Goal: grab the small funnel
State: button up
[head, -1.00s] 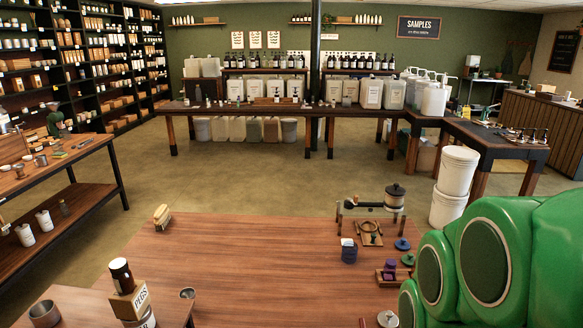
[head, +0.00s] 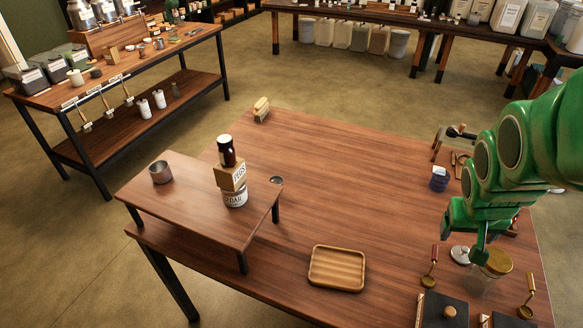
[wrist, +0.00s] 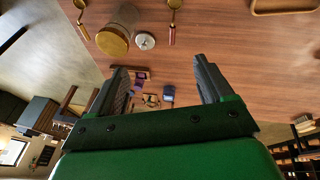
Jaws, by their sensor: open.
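A small grey metal piece with a round open top (head: 276,180) sits at the right corner of the low wooden riser (head: 205,215) in the head view. It looks like the small funnel, but its lower part is hidden. A flat silver round piece (head: 460,253) lies beside a gold-lidded glass jar (head: 490,272); it also shows in the wrist view (wrist: 145,41). My gripper (head: 478,250) is above the right side of the table, near that jar and well right of the riser. In the wrist view my gripper (wrist: 160,75) is open, with nothing between its fingers.
The riser also holds a metal cup (head: 160,172) and a stacked bottle, peg box and jar (head: 233,185). The middle of the table (head: 335,185) is clear.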

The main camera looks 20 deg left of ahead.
jog(key=w+a+f+n+t+y, duration=0.2)
jog(key=w+a+f+n+t, duration=0.15)
jog(key=w+a, duration=0.65)
jog(key=w+a+f+n+t+y, duration=0.2)
jog(key=w+a+f, duration=0.2)
jog(key=w+a, duration=0.5)
jog(key=n+g+y, duration=0.4)
jog(key=n+y, duration=0.2)
jog(key=y, duration=0.5)
send_near(277, 181)
jog(key=x, duration=0.2)
jog(key=shift+w+a, duration=0.25)
jog(key=shift+a, duration=0.05)
jog(key=shift+x, duration=3.95)
jog(key=shift+s+f, duration=0.15)
jog(key=c, duration=1)
